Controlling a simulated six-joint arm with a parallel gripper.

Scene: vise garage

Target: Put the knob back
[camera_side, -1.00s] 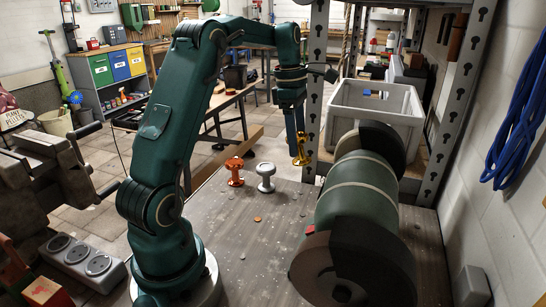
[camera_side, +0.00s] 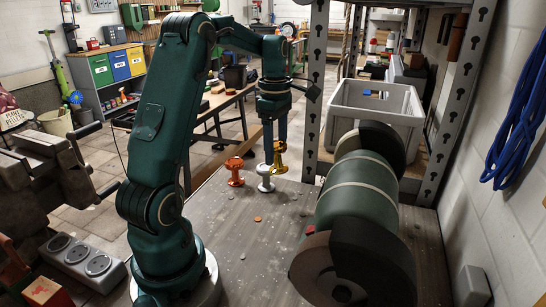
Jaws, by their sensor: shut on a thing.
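My gripper (camera_side: 275,140) points down above the back of the workbench (camera_side: 240,215) and is shut on a gold knob (camera_side: 280,158). The gold knob is close behind and to the right of a white knob (camera_side: 264,178); I cannot tell whether it touches the bench. The white knob stands upright on the bench. An orange knob (camera_side: 234,172) stands upright to its left. Part of the gold knob's top is hidden by the fingers.
A large green bench grinder (camera_side: 360,200) with dark wheels fills the right of the bench. A grey crate (camera_side: 375,115) stands behind it. A perforated metal post (camera_side: 315,90) rises right of my gripper. The front middle of the bench is mostly clear, with small discs on it.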

